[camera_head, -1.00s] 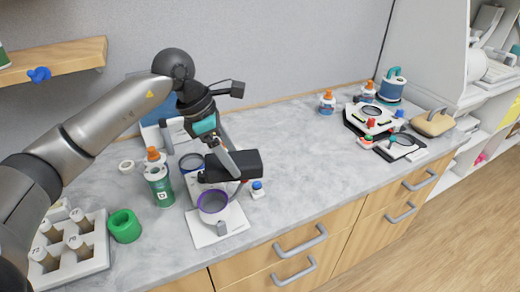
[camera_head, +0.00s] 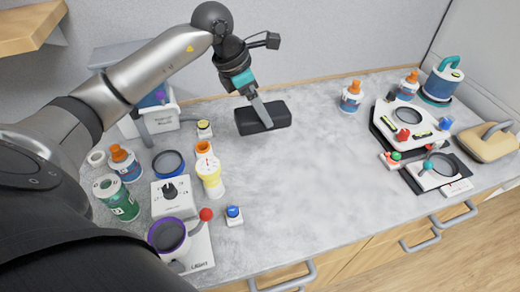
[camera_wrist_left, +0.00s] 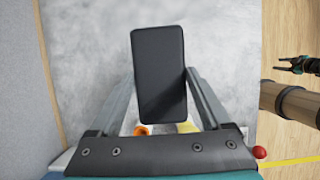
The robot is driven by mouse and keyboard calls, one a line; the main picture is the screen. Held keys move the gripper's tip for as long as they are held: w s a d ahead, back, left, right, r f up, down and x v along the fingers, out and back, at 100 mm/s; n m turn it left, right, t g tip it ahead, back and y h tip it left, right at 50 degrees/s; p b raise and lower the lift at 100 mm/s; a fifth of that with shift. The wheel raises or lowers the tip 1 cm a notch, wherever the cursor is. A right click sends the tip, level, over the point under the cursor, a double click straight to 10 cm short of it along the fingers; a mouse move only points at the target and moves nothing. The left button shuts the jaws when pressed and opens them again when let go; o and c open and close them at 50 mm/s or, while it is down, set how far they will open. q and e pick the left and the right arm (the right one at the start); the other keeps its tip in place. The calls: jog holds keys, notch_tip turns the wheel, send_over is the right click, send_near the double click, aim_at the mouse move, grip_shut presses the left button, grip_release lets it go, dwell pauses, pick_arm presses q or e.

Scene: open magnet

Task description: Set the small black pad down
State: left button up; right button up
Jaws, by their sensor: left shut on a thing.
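The small black pad (camera_head: 264,118) is a dark rounded block. My left gripper (camera_head: 262,112) is shut on it, above the back middle of the grey counter. In the left wrist view the pad (camera_wrist_left: 158,75) lies between the two grey fingers (camera_wrist_left: 160,98), its long side running away from the wrist. Its underside is hidden, and I cannot tell whether it touches the counter. My right gripper (camera_wrist_left: 292,65) shows small at the right edge of the left wrist view, above the wooden floor; its opening is unclear.
The grey counter (camera_head: 310,180) is clear in front and to the right of the pad. Several bottles, a purple-rimmed cup (camera_head: 168,236) and a yellow-white bottle (camera_head: 210,172) stand left. A white device (camera_head: 400,128) and an orange-capped bottle (camera_head: 351,97) stand right.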

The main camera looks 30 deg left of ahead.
pick_arm(q)
notch_tip(320, 180, down, 16)
jog(key=shift+r, duration=0.2)
jog(key=shift+f+b, duration=0.15)
jog(key=shift+b, duration=0.2)
jog(key=o, duration=1.2)
jog(key=shift+c, duration=0.2)
